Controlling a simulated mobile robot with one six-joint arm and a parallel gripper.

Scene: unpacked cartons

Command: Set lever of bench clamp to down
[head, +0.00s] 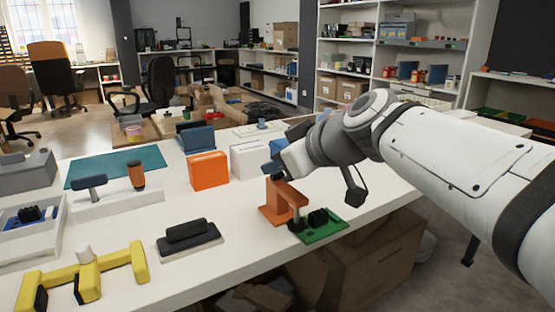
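An orange upright bracket (283,199) stands near the front edge of the white table, beside a green plate (322,226) with black blocks on it. It looks like the bench clamp, but I cannot be sure. A blue-grey piece (271,168) shows at its top, right at my gripper (283,163); it may be the lever's grip. My gripper reaches in from the right, at the top of the bracket. Its fingertips are small and partly hidden, so I cannot tell whether they are open or hold anything. The lever's angle is unclear.
An orange box (208,171) and a white box (249,160) stand just behind. A black block (188,235), a yellow frame (87,273) and a white base with upright handles (117,202) are left. Bare table lies between them. Cartons (375,260) sit below the front edge.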

